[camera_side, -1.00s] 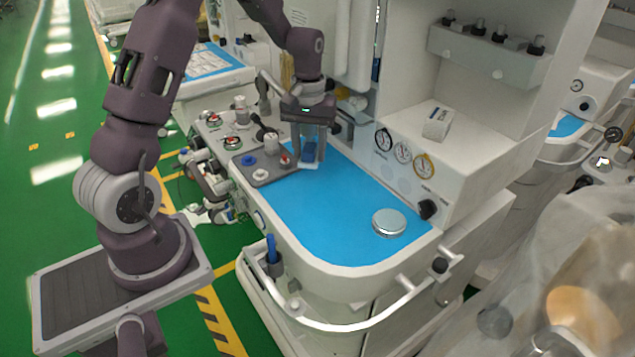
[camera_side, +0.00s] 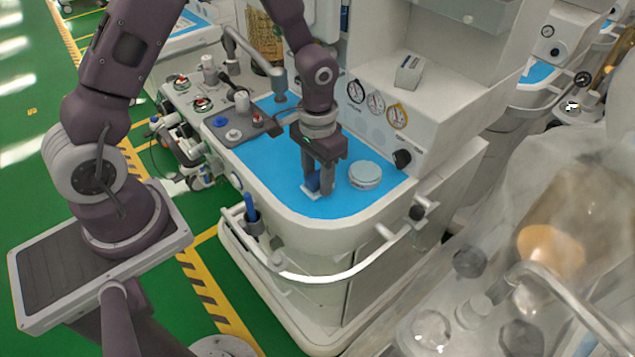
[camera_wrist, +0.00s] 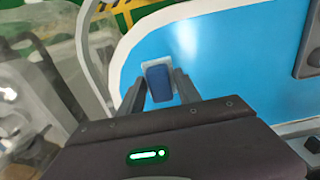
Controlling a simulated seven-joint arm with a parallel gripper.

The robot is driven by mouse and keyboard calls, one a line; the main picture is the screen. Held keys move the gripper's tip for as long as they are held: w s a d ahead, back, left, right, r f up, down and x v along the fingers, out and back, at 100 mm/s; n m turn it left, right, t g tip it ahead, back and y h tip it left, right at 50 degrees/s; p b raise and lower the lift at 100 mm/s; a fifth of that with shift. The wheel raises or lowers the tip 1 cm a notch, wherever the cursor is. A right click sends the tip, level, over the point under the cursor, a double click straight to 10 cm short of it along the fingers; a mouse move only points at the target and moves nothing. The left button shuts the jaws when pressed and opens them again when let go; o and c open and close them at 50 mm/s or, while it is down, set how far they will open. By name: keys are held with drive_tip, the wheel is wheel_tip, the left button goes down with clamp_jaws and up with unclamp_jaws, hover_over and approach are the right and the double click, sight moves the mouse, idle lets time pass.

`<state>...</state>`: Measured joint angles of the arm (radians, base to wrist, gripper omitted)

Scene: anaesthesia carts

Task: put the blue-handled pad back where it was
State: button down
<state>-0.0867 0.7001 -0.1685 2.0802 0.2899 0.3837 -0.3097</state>
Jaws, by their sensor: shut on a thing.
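The blue-handled pad (camera_side: 312,184) has a blue block handle on a pale flat base. It is at the front part of the blue worktop (camera_side: 270,165), left of a round silver-topped tin. My gripper (camera_side: 319,188) points down and is shut on the handle. In the wrist view the pad (camera_wrist: 158,82) sits between the two fingers of my gripper (camera_wrist: 160,92), with its pale base showing beyond the handle. The base is at or very near the worktop; I cannot tell whether it touches.
The round tin (camera_side: 365,174) stands close to the right of my gripper. A grey tray (camera_side: 236,128) with knobs lies at the back left. Gauges (camera_side: 375,103) line the upright panel behind. A white rail (camera_side: 330,277) runs around the front edge. The worktop's front left is clear.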

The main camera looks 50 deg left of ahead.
drive_tip(key=shift+f, duration=0.95)
drive_tip(key=c, duration=0.8)
unclamp_jaws()
drive_tip(key=shift+f, duration=0.1)
drive_tip(key=shift+c, duration=0.2)
